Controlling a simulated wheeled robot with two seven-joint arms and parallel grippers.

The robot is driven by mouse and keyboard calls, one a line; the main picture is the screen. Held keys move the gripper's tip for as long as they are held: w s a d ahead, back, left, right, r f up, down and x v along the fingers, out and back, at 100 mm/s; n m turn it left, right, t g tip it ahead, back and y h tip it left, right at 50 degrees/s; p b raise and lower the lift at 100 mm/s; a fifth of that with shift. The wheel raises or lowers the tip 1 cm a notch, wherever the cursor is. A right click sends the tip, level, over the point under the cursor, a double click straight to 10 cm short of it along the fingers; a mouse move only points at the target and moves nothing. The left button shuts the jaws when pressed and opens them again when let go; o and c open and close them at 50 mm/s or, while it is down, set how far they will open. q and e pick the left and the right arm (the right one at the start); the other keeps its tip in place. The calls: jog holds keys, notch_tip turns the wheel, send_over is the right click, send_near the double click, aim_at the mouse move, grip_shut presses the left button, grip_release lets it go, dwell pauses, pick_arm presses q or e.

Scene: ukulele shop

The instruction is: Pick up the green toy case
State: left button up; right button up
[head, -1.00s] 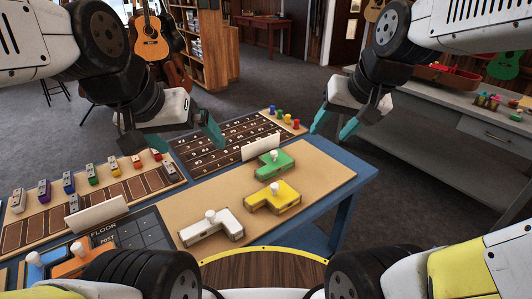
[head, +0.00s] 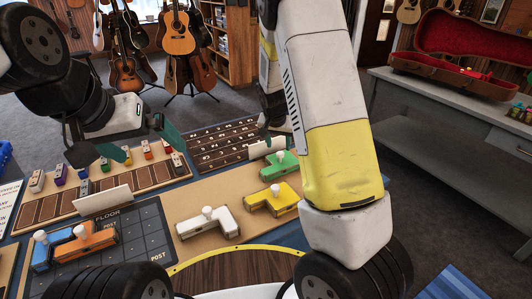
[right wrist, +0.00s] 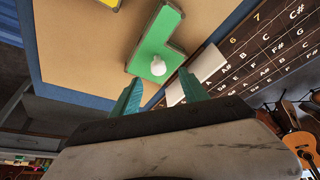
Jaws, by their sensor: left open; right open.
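The green toy case (head: 280,166), an L-shaped block with a white knob, lies on the tan board on the table, right of centre in the head view. It also shows in the right wrist view (right wrist: 157,42), knob included, just beyond my right gripper (right wrist: 160,93). That gripper is open and empty, its two teal fingers apart and pointing toward the case's knob end. In the head view my right arm hides most of that gripper. My left gripper (head: 134,147) is open and empty above the row of coloured blocks at the left, away from the green case.
A yellow block (head: 272,199) and a white block (head: 208,226) lie near the green case. A white card (head: 268,147) stands just behind it, beside the dark lettered board (head: 215,145). Orange (head: 86,243) and blue blocks sit on the dark grid at left.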

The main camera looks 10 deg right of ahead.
aim_at(280, 153)
jog(key=x, duration=0.7)
jog(key=shift+w+d+f, duration=0.1)
jog(key=shift+d+f, duration=0.1)
jog(key=shift+f, duration=0.15)
grip_shut()
